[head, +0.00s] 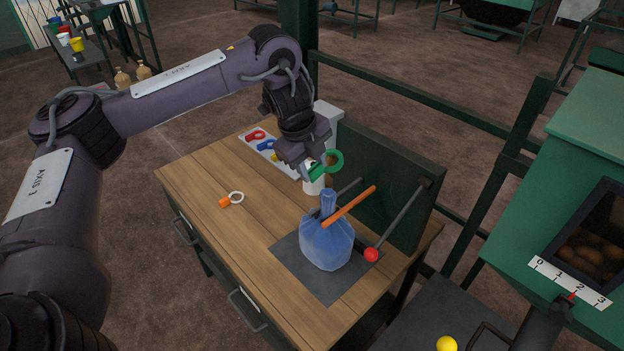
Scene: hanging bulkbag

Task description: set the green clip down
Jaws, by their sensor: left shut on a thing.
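My left gripper (309,172) points down above the back of the wooden table (190,187) and is shut on the green clip (333,162). The clip, a ring with a short grip, is held in the air in front of a white cylindrical thing (313,183). A tray (270,150) with a red clip (256,135) and a blue clip (266,145) lies behind and left of the gripper, which partly hides it. A blue bag (327,243) stands on a dark mat (290,258), its neck gathered upward. My right gripper is not in view.
An orange bar (348,206) crosses at the bag's neck. A lever with a red knob (371,255) stands right of the bag by a dark green panel (385,180). An orange-and-white ring tool (230,200) lies on the left of the table. The table's front left is clear.

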